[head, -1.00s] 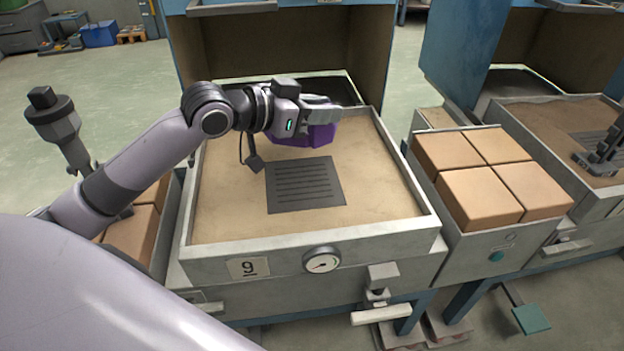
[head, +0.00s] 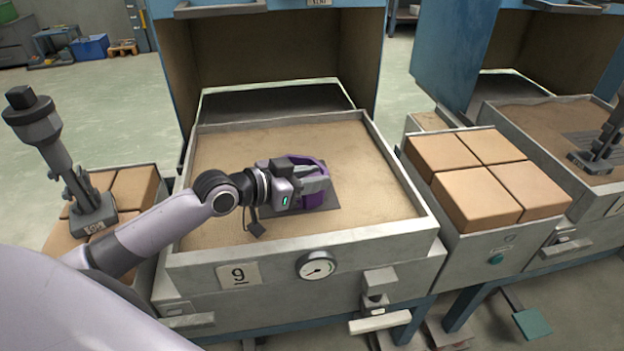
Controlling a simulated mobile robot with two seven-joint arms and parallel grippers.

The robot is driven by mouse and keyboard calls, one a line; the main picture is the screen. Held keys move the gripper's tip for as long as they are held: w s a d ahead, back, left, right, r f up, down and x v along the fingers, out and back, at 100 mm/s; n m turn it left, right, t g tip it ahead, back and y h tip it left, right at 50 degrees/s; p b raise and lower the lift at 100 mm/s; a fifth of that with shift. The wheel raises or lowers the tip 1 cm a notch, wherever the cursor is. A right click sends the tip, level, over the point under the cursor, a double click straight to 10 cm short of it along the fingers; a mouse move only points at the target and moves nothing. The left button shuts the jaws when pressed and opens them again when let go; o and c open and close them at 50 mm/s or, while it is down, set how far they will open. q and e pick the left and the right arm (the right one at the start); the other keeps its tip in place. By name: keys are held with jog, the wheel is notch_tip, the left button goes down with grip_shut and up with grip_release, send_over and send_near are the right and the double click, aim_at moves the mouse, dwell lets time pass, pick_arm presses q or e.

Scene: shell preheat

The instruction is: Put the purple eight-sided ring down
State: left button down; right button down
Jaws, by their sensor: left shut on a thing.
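The purple eight-sided ring (head: 315,196) is in the head view, over the dark slotted plate (head: 331,199) in the middle of the sand-coloured bed. My left gripper (head: 318,181) is shut on the ring and covers much of it. Whether the ring touches the plate or hangs just above it, I cannot tell. The plate is mostly hidden under the gripper and ring. My right gripper is not in view.
The bed has a raised grey metal rim (head: 300,247) with a dial (head: 316,266) and a number 9 label in front. An open blue cabinet (head: 265,60) stands behind. Brown blocks (head: 476,196) fill a bin at right. A grey tool (head: 60,160) stands at left.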

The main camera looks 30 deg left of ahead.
pick_arm(q)
jog(key=shift+r, duration=0.1)
jog(key=c, duration=0.9)
grip_release()
jog(key=shift+p+v, duration=0.8)
jog(key=shift+v, duration=5.15)
